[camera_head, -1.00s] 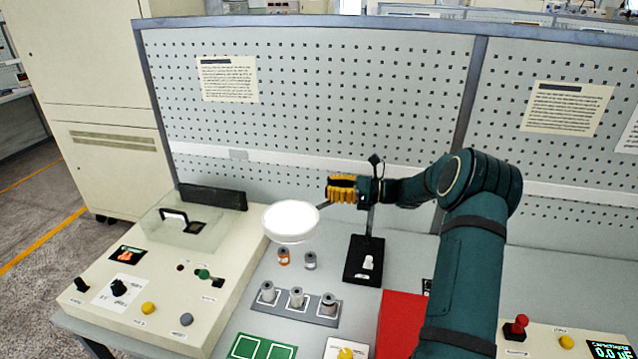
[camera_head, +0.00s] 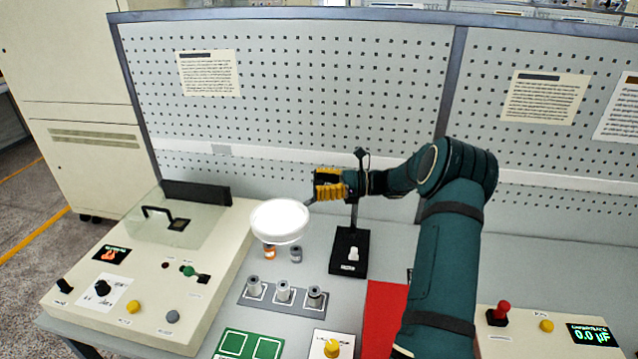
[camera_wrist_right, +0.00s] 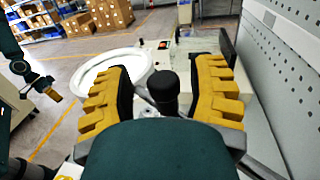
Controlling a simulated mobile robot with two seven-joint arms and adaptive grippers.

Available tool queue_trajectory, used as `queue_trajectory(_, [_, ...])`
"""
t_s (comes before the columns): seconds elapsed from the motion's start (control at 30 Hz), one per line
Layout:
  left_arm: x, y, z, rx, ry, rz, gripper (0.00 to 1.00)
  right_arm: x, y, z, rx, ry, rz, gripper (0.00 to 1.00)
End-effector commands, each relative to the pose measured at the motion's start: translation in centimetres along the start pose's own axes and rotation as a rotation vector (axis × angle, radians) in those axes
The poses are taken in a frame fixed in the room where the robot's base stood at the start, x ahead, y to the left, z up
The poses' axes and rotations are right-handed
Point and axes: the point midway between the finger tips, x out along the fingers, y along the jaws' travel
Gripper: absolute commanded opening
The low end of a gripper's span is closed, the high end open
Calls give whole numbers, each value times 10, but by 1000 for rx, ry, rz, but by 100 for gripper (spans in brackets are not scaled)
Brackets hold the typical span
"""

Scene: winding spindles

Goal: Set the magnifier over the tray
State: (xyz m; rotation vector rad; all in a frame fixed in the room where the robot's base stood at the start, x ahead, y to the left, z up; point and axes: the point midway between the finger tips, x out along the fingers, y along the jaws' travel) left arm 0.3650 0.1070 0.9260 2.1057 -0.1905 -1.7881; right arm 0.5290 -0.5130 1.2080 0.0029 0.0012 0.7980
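The magnifier has a round white lens head (camera_head: 280,221) on a thin arm from a post with a black base (camera_head: 348,252). It also shows in the right wrist view (camera_wrist_right: 103,68). The grey tray (camera_head: 251,303) holds three spindles; the lens hangs beyond it, above two small spools (camera_head: 270,252). My right gripper (camera_head: 328,184) is at the magnifier's arm. In the right wrist view its yellow fingers (camera_wrist_right: 163,85) stand apart on both sides of a black knob (camera_wrist_right: 163,92), with gaps visible. My left gripper (camera_wrist_right: 52,90) shows small at the left there; its finger state is unclear.
A cream control box (camera_head: 130,270) with a clear cover stands at the left. A green mat (camera_head: 250,345), a yellow-knobbed box (camera_head: 332,345) and a red mat (camera_head: 383,315) lie in front. A meter box (camera_head: 545,330) is at right. A pegboard (camera_head: 300,90) closes the back.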

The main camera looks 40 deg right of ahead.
Motion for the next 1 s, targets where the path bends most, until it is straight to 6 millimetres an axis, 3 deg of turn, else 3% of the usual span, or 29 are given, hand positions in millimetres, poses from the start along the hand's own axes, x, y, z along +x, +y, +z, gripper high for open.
queue_trajectory(0.43, [0,0,0,0,0,0,47,-10,-1,1,-3,1,-5,60])
queue_trajectory(1.0, [0,0,0,0,0,0,47,-109,0,0,-1,1,-4,60])
